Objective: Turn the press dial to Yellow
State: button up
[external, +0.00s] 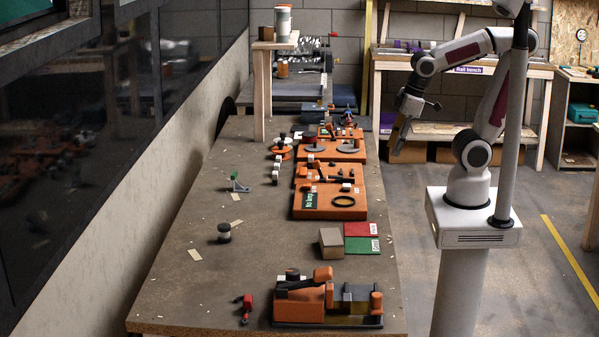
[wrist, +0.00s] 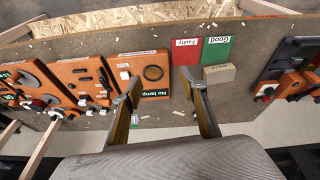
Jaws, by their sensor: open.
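I cannot tell for certain which part is the press dial, and no Yellow mark is readable. An orange and dark machine (external: 303,303) stands at the near end of the bench, with a small black-and-white round part (external: 292,275) on top. It also shows, cut off, at the right edge of the wrist view (wrist: 293,83). Orange panels (external: 330,205) with knobs, discs and a black ring lie farther back, and at left in the wrist view (wrist: 153,78). My gripper (external: 398,143) is open and empty, right of the bench; its two fingers show in the wrist view (wrist: 163,84).
A red Faulty pad (external: 362,229) and green Good pad (external: 362,246) lie beside a tan block (external: 331,242). A dark jar (external: 224,232) and small red part (external: 246,308) are at left. A wooden post stand (external: 262,95) rises farther back. The left bench top is mostly clear.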

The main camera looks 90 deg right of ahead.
jog(key=w+a+f+n+t+h, duration=0.2)
jog(key=w+n, duration=0.7)
jog(key=w, duration=1.6)
jog(key=w+a+f+n+t+y, duration=0.2)
jog(key=w+a+n+t+y, duration=0.15)
jog(key=w+a+n, duration=0.85)
jog(key=w+a+f+n+g+y, duration=0.1)
jog(key=w+a+f+n+y, duration=0.1)
jog(key=a+n, duration=0.45)
jog(key=w+a+f+n+g+y, duration=0.1)
jog(key=a+f+n+y, duration=0.2)
jog(key=a, duration=0.6)
jog(key=w+a+f+n+y, duration=0.2)
jog(key=a+n, duration=0.4)
jog(key=a, duration=0.2)
jog(key=s+a+f+n+g, duration=0.2)
jog(key=s+a+n+g, duration=0.2)
jog(key=s+n+g, duration=0.4)
jog(key=s+n, duration=0.4)
jog(key=n, duration=0.5)
jog(key=shift+s+n+y, duration=0.2)
jog(key=shift+n+y, duration=0.15)
